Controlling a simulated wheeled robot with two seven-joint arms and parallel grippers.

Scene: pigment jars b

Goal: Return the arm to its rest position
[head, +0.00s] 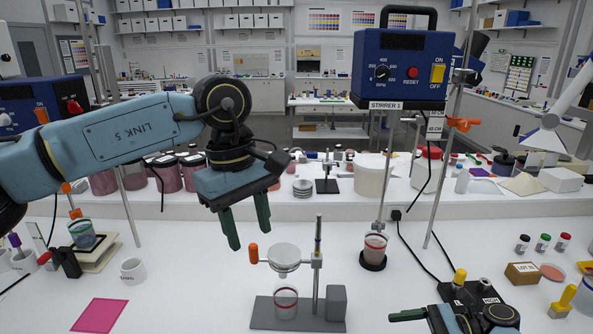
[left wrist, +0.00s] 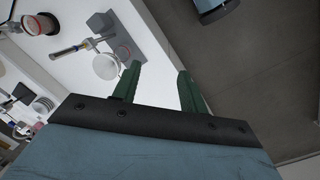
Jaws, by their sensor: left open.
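My left arm (head: 120,135) reaches in from the left, raised above the white bench. Its gripper (head: 249,238) points down with two green fingers apart and nothing between them. In the left wrist view the same fingers (left wrist: 160,70) are apart and empty, beside the bench edge. Below and to the right of the gripper in the head view is a stand (head: 317,270) with a white round dish (head: 284,256) above a glass jar (head: 286,300). My right gripper (head: 407,315) is low at the bottom right; its jaw gap is not clear.
A blue stirrer (head: 402,66) hangs on a rod over a red-banded jar (head: 375,248). A pink mat (head: 100,315) and a white mug (head: 133,270) are at the left. A small brown box (head: 521,273) is at the right. The bench between mug and stand is clear.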

